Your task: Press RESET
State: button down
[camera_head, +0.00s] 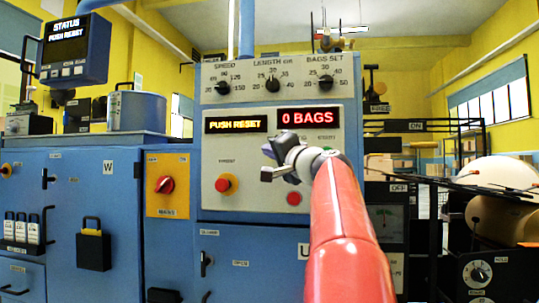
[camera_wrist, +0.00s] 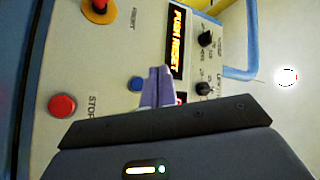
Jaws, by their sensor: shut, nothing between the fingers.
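The control panel (camera_head: 250,185) has a lit "PUSH RESET" display (camera_head: 236,125), which also shows in the wrist view (camera_wrist: 177,42). A blue button (camera_wrist: 135,83) sits between the red STOP button (camera_wrist: 62,105) and the displays. Its label is not visible, and in the head view my arm end hides it. My gripper (camera_head: 269,149) is in front of the panel, shut and empty. In the wrist view its purple fingers (camera_wrist: 156,72) are just beside the blue button; I cannot tell how far they are from the panel face.
A red emergency knob on yellow (camera_head: 223,184) and the red STOP button (camera_head: 293,198) flank my gripper below. The "0 BAGS" display (camera_head: 307,118) and several black knobs (camera_head: 272,84) are above. A red rotary switch (camera_head: 165,185) is at left. A status screen (camera_head: 75,48) reads "PUSH RESET".

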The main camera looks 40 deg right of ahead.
jog(key=w+d+p, duration=0.5)
jog(key=d, duration=0.1)
jog(key=shift+w+d, duration=0.3)
jog(key=shift+w, duration=0.1)
dwell(2.1)
jog(key=shift+w+d, duration=0.25)
jog(key=shift+d, duration=0.1)
jog(key=shift+w+d+p, duration=0.25)
jog(key=shift+d+p, duration=0.05)
jog(key=shift+p, duration=0.15)
dwell(0.5)
dwell(0.3)
jog(key=shift+s+a+b, duration=0.55)
jog(key=shift+a+b, duration=0.05)
jog(key=shift+b, duration=0.15)
